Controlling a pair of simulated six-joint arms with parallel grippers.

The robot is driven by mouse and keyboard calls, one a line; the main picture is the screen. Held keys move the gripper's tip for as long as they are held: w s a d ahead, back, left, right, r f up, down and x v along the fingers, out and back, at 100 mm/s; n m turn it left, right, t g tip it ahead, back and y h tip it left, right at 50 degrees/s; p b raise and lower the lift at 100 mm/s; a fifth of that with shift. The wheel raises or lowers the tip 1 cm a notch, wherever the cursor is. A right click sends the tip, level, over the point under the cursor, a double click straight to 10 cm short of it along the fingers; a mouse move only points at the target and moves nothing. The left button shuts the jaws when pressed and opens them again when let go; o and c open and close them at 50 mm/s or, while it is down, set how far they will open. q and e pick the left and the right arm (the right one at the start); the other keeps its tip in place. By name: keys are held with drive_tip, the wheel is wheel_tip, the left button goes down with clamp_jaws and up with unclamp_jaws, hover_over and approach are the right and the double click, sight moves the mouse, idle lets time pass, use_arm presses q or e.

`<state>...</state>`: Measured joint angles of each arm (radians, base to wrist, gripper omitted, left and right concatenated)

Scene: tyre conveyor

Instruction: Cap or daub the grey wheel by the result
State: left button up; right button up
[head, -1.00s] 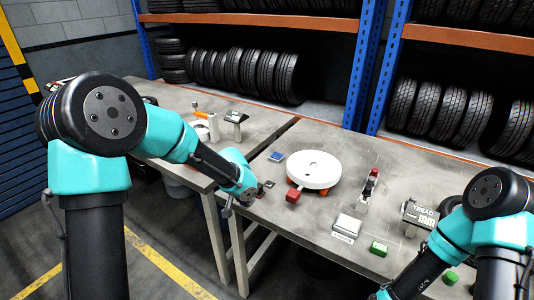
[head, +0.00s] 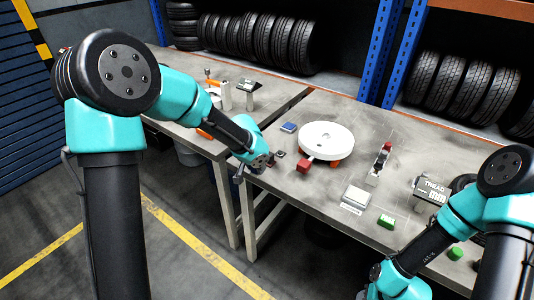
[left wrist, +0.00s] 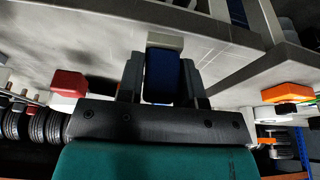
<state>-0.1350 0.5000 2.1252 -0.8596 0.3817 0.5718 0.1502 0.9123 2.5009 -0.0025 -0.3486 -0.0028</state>
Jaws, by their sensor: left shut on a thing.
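My left gripper (head: 266,161) is low at the left edge of the right-hand table in the head view. In the left wrist view its dark jaws (left wrist: 164,72) are shut on a blue thing (left wrist: 162,80) with a pale block at its far end. In the head view the held thing is mostly hidden by the gripper. I cannot make out a grey wheel. A white round disc (head: 327,136) lies on orange supports, with a red block (head: 303,166) at its near side. My right arm comes in at the lower right; its gripper is outside the head view.
A blue pad (head: 289,127) lies left of the disc. A pale box (head: 355,196), green block (head: 386,221), red-black tool (head: 381,158), tread gauge (head: 431,187) and green cap (head: 455,253) are on the right. A narrow gap separates the two tables. Tyre racks stand behind.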

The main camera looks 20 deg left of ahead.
use_arm(q)
drive_tip(key=w+a+n, duration=0.1)
drive_tip(key=w+a, duration=0.1)
drive_tip(key=a, duration=0.2)
drive_tip(key=w+a+n+y, duration=0.1)
drive_tip(key=w+a+n, duration=0.1)
drive_tip(key=a, duration=0.3)
drive_tip(key=w+a+r+n, duration=0.1)
drive_tip(key=w+a+n, duration=0.1)
drive_tip(key=a, duration=0.3)
drive_tip(key=shift+w+a+y, duration=0.1)
drive_tip(key=shift+w+y, duration=0.2)
drive_tip(key=shift+w, duration=0.2)
drive_tip(key=s+a+r+n+g+y, duration=0.1)
drive_tip(key=a+n, duration=0.5)
drive_tip(key=a, duration=1.2)
drive_tip(key=s+a+r+n+y, duration=0.1)
drive_tip(key=a+n, duration=0.4)
drive_tip(key=a, duration=1.4)
wheel_tip(320, 180, up, 2)
drive_tip(key=shift+s+a+n+g+y, duration=0.15)
drive_tip(key=shift+s+n+g+y, duration=0.2)
drive_tip(key=shift+s, duration=0.3)
drive_tip(key=shift+w, duration=0.1)
